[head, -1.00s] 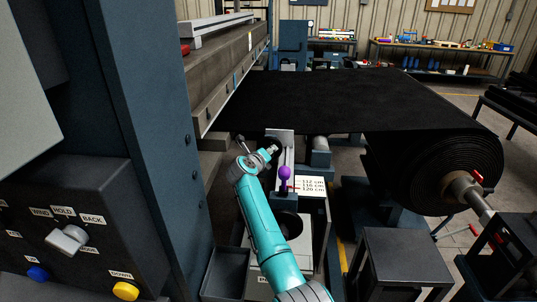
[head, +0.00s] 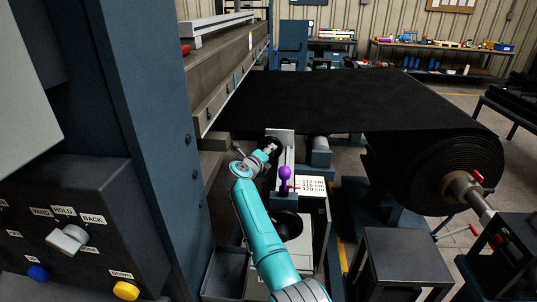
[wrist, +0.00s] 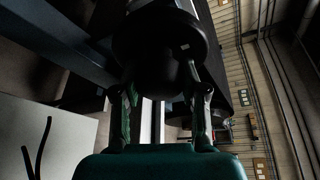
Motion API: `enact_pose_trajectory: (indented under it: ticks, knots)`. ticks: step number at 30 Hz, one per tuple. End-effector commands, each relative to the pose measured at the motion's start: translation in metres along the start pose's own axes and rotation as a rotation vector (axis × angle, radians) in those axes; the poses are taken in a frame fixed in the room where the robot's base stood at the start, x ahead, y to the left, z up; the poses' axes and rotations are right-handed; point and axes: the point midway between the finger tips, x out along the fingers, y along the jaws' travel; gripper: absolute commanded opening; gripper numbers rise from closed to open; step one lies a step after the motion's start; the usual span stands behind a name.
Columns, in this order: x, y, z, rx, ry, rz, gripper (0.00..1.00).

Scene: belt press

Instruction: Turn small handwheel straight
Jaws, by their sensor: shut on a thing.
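The small handwheel (wrist: 160,40) is black and round and fills the top middle of the wrist view, with a rounded dark hub facing me. My gripper (wrist: 163,82) has one finger on each side of that hub and is shut on it. In the head view my gripper (head: 269,149) is at the upper end of the grey upright, left of the purple knob. The handwheel is mostly hidden there by the gripper, so its angle cannot be told.
A purple ball knob (head: 285,173) stands close right of my gripper. A white card with cm values (head: 312,185) lies beside it. A dark round wheel (head: 289,224) sits below, next to my arm. The blue press column (head: 150,130) is close on the left.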

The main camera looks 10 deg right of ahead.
Motion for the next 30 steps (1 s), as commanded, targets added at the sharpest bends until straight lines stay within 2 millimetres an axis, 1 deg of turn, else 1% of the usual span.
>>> enact_pose_trajectory:
  ticks: [1, 2, 3, 4, 13, 17, 20, 23, 30]
  knots:
    - [-0.001, 0.001, 0.001, 0.0, -0.001, 0.001, 0.45]
    - [0.0, 0.001, 0.001, 0.0, -0.001, 0.001, 0.52]
    - [0.0, 0.001, 0.001, 0.0, -0.001, 0.001, 0.62]
    - [0.0, 0.001, 0.001, 0.0, -0.001, 0.001, 0.68]
    - [-0.001, 0.0, 0.0, 0.001, -0.001, 0.001, 0.68]
    - [-0.006, 0.001, 0.0, 0.002, -0.001, 0.001, 0.68]
    - [-0.015, 0.001, 0.0, 0.001, -0.001, 0.0, 0.68]
    - [-0.03, 0.002, 0.0, 0.001, -0.003, 0.001, 0.68]
    - [-0.074, 0.001, 0.001, 0.002, -0.003, 0.001, 0.68]
